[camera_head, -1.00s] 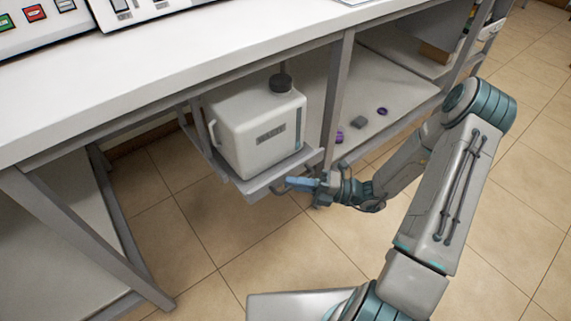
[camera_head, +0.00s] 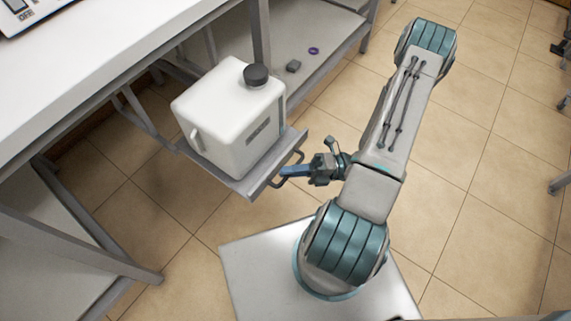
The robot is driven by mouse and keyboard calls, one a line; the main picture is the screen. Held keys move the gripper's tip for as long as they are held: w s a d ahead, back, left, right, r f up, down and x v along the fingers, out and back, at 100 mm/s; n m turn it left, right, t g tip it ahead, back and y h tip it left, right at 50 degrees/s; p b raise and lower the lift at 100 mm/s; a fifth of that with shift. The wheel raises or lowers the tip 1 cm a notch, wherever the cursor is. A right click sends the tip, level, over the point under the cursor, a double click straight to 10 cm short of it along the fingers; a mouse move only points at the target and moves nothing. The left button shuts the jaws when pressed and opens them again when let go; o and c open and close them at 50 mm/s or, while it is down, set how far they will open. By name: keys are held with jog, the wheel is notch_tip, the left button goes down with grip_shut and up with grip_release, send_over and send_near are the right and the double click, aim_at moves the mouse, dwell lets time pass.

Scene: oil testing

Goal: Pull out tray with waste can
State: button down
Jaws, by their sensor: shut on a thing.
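The waste can (camera_head: 222,122) is a white boxy canister with a black cap, a side handle and a grey label. It stands upright on the grey pull-out tray (camera_head: 243,186), which extends out from under the white bench. My gripper (camera_head: 287,173) is at the tray's front edge, with its blue fingers shut on the tray's handle (camera_head: 297,157). The fingertips partly hide the handle. The can's underside and the back of the tray are hidden.
The white bench (camera_head: 90,62) runs along the left, with grey frame legs (camera_head: 85,245) below. A lower shelf (camera_head: 325,35) holds a small grey block (camera_head: 293,66) and a purple ring (camera_head: 313,50).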

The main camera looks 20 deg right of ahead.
jog(key=c, duration=1.8)
grip_release()
jog(key=shift+o, duration=0.2)
jog(key=shift+d, duration=0.1)
jog(key=p+v, duration=0.1)
jog(key=v, duration=1.2)
jog(key=shift+d, duration=0.45)
